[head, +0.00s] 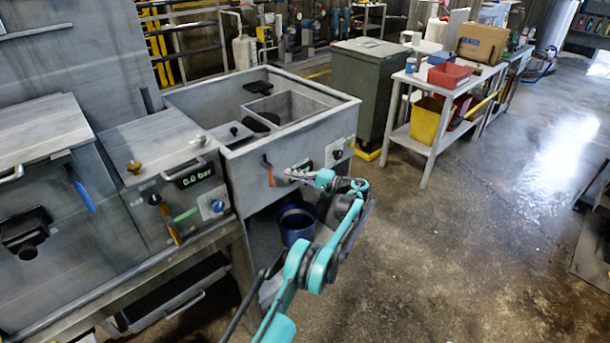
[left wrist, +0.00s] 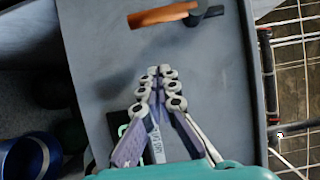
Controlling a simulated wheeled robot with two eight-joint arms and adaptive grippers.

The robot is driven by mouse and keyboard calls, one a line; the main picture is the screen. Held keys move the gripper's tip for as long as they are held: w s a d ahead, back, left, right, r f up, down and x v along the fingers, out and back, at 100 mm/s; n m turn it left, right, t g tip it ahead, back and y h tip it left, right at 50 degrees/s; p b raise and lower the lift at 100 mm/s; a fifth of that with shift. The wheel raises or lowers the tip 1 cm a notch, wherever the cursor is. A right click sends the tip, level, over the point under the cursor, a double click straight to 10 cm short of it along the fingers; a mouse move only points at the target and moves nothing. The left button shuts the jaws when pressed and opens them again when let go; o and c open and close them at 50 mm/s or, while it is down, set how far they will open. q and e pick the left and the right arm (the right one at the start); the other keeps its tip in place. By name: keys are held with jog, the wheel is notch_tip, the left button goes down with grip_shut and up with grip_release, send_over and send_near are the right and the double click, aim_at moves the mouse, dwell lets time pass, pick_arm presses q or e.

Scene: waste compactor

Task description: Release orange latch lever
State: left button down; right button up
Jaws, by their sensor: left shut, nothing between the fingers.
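The orange latch lever (head: 269,178) hangs on the front panel of the grey open-topped unit in the head view. In the left wrist view the orange lever (left wrist: 163,14) lies across the top, with its dark pivot at its right end. My left gripper (head: 288,172) is just right of the lever in the head view, close to the panel. In the left wrist view my left gripper (left wrist: 161,72) has its fingertips together with nothing between them, and a gap shows between the tips and the lever. My right gripper is out of view.
A dark blue bucket (head: 297,229) stands below the panel. The panel also carries a black knob (head: 337,154). A control box with a 0.0 bar display (head: 194,174) is to the left. A green bin (head: 368,90) stands behind. Open floor lies to the right.

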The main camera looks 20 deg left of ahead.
pick_arm(q)
jog(key=shift+s+a+b, duration=0.25)
jog(key=shift+s+a, duration=0.1)
jog(key=shift+s, duration=0.35)
jog(key=shift+s+a+b, duration=0.2)
jog(key=shift+s+a, duration=0.15)
jog(key=shift+s, duration=0.3)
jog(key=shift+s+a+b, duration=0.25)
jog(key=shift+s+a, duration=0.1)
jog(key=shift+s, duration=0.35)
